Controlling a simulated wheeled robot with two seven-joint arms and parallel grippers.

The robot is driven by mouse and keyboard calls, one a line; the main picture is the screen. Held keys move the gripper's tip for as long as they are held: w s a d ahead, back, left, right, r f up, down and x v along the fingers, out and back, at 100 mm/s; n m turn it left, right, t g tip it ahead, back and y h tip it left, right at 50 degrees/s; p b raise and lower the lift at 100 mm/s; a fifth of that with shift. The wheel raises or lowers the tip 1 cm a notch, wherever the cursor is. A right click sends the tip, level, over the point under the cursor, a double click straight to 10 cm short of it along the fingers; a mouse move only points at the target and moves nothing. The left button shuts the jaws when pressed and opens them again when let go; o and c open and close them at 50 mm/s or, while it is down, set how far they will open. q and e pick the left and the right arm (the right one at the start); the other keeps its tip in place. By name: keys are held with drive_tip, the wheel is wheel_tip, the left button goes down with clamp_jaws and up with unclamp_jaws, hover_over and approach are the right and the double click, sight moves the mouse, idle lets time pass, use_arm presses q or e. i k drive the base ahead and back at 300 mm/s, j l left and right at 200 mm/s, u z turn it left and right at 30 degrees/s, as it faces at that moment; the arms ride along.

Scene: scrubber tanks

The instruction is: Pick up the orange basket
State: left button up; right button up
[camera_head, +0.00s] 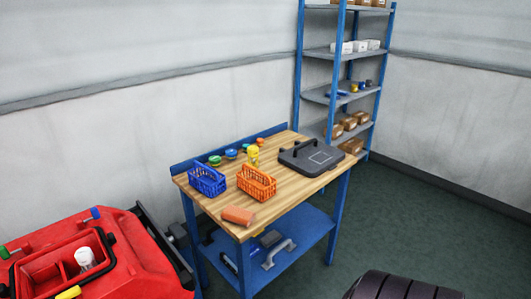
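An orange basket (257,182) stands upright on the wooden top of a blue-legged workbench (207,195). It sits to the right of a blue basket (207,180), with a small gap between them. An orange-brown block (238,215) lies in front of it near the bench's front edge. A small yellow object (254,155) stands just behind the orange basket. Neither of my grippers shows in the head view.
A black flat case (311,158) lies on the bench's right, small coloured items (231,153) along its back. A red machine (100,265) stands at lower left. A blue shelf rack (345,95) is behind.

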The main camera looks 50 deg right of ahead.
sight(261, 191)
drive_tip(key=z, duration=1.6)
